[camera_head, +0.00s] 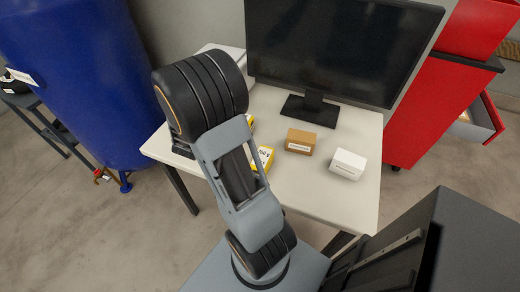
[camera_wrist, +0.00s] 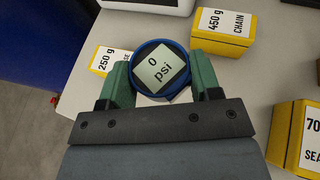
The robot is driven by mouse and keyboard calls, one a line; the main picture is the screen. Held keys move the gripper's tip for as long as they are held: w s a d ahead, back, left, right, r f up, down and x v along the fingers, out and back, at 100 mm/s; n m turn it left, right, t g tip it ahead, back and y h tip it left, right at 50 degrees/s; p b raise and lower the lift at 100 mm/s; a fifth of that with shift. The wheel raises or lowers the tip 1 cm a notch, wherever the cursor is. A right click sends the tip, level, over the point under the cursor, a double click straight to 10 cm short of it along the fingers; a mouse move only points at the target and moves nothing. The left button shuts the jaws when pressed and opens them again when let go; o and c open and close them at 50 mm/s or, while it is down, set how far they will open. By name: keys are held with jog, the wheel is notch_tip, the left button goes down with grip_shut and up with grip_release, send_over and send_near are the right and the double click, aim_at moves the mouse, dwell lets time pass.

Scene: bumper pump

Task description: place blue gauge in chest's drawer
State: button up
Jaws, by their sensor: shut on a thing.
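The blue gauge (camera_wrist: 183,51) is round with a blue rim and a square display reading "0 psi". In the wrist view it sits between the green fingers of my gripper (camera_wrist: 162,82), which is shut on it. The gauge and my gripper are hidden behind my arm in the head view. The red chest (camera_head: 426,105) stands at the right, beyond the table. One of its drawers (camera_head: 494,117) is pulled out, with a red front and grey walls; a pale thing shows inside it.
The white table (camera_head: 318,190) holds a monitor (camera_head: 335,45), a brown box (camera_head: 300,141), a white box (camera_head: 347,164) and yellow boxes (camera_head: 264,157). Yellow boxes lie close around my gripper in the wrist view (camera_wrist: 222,32). A blue tank (camera_head: 85,75) stands left.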

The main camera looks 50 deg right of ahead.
jog(key=s+d+m+g+b, duration=0.1)
jog(key=s+d+m+g, duration=0.3)
jog(key=s+d, duration=0.3)
jog(key=s+d+m+g+h+b, duration=0.1)
jog(key=s+d+m+g, duration=0.3)
jog(key=s+d, duration=0.4)
jog(key=s+d+m+g+b, duration=0.2)
jog(key=s+d+g, duration=0.3)
jog(key=s, duration=0.5)
jog(key=shift+d+f+m+h+b, duration=0.2)
jog(key=shift+d+m+h+b, duration=0.15)
jog(key=shift+d+m, duration=0.8)
jog(key=shift+d+f, duration=0.1)
jog(key=shift+f, duration=0.05)
jog(key=w+a+f, duration=0.3)
jog(key=w+a, duration=0.1)
jog(key=w, duration=0.3)
send_over(263, 142)
jog(key=shift+g, duration=0.3)
jog(key=f, duration=0.5)
jog(key=shift+s+d+f+b, duration=0.1)
jog(key=shift+s+f+b, duration=0.1)
jog(key=shift+s+b, duration=0.15)
jog(key=shift+w+a+f, duration=0.15)
jog(key=shift+f, duration=0.95)
jog(key=shift+w+a+f, duration=0.15)
jog(key=shift+f, duration=0.95)
